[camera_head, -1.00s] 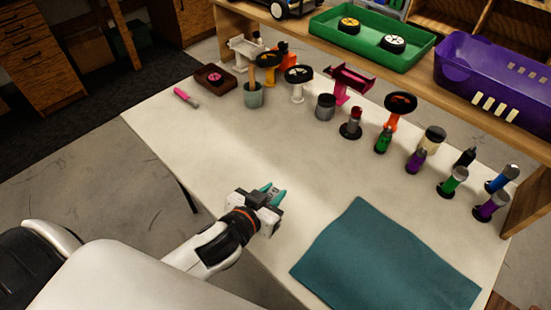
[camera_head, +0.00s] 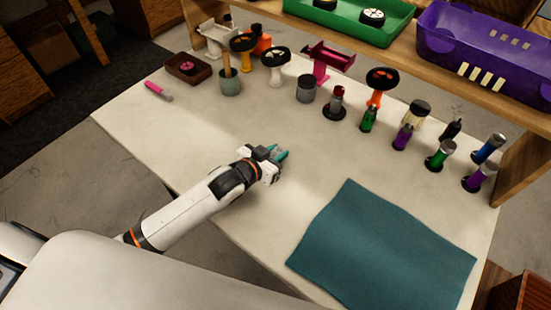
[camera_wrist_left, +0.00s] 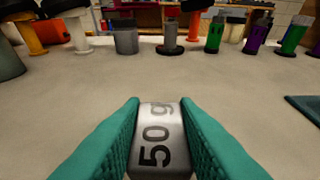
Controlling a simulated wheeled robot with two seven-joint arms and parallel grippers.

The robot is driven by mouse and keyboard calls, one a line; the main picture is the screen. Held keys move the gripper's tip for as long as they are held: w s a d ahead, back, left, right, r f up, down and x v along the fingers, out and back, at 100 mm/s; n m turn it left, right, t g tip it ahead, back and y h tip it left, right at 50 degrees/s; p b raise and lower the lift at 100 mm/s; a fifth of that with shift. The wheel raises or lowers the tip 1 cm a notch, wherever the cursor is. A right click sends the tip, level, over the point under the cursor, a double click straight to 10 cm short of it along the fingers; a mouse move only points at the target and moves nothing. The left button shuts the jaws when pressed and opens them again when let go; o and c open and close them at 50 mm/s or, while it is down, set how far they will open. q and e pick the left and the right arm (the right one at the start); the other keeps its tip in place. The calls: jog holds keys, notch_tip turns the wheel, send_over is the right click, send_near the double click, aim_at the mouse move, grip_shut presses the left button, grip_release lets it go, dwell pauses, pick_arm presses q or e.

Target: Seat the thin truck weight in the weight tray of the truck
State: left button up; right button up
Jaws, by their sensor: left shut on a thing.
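My left gripper (camera_head: 281,154) is above the middle of the white table. It is shut on a grey metal weight marked "50 g" (camera_wrist_left: 160,145), held between its teal fingers in the left wrist view. In the head view the fingers hide most of the weight, and I cannot tell its thickness. I cannot make out the truck or its weight tray in the views now. My right gripper is not in view.
A row of stands, cups and bottles lines the table's back, including a pink tray-like part (camera_head: 331,55) and a grey cup (camera_head: 306,89). A teal mat (camera_head: 380,250) lies front right. The shelf behind holds a green tray (camera_head: 388,36) and a purple bin (camera_head: 485,55). The middle is clear.

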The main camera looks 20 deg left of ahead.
pick_arm(q)
jog(key=shift+f, duration=1.45)
jog(key=o, duration=1)
jog(key=shift+c, duration=0.2)
